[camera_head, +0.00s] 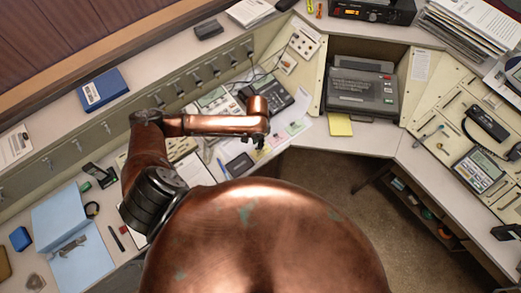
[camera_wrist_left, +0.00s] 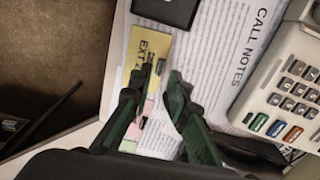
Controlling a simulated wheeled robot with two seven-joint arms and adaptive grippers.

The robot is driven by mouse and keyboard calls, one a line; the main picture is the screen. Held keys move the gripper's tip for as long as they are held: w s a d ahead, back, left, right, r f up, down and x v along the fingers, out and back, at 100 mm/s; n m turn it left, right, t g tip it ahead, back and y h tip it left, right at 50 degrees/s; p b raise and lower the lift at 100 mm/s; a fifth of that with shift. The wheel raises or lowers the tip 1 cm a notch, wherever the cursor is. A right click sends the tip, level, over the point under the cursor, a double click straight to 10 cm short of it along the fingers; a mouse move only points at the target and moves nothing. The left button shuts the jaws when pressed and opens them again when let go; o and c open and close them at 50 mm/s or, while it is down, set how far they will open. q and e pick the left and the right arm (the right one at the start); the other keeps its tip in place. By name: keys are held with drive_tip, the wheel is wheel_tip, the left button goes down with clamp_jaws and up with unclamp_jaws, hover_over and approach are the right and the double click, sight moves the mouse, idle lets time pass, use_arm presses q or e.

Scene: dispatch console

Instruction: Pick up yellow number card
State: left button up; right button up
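The yellow number card (camera_wrist_left: 146,48), printed with "EXT" and a partly hidden number, lies on the printed call-notes sheet (camera_wrist_left: 225,60) in the left wrist view. My left gripper (camera_wrist_left: 168,72) is open, its two dark fingers a short gap apart, with the tips over the card's lower right end. Nothing shows held between them. In the head view my left gripper (camera_head: 257,143) hangs over the papers at the inner desk edge, and the yellow card there is too small to tell apart. My right gripper is not in view.
A desk phone (camera_wrist_left: 295,85) stands right of the sheet, and a black object (camera_wrist_left: 167,10) lies above the card. Pink and green cards (camera_head: 294,128) lie near the desk edge. A yellow pad (camera_head: 340,125) lies before a grey machine (camera_head: 362,90). Open floor (camera_head: 318,170) lies beyond the edge.

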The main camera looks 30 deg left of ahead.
sight(261, 151)
use_arm(q)
wheel_tip(261, 151, down, 3)
drive_tip(key=shift+s+r, duration=0.15)
clamp_jaws()
drive_tip(key=shift+r, duration=0.2)
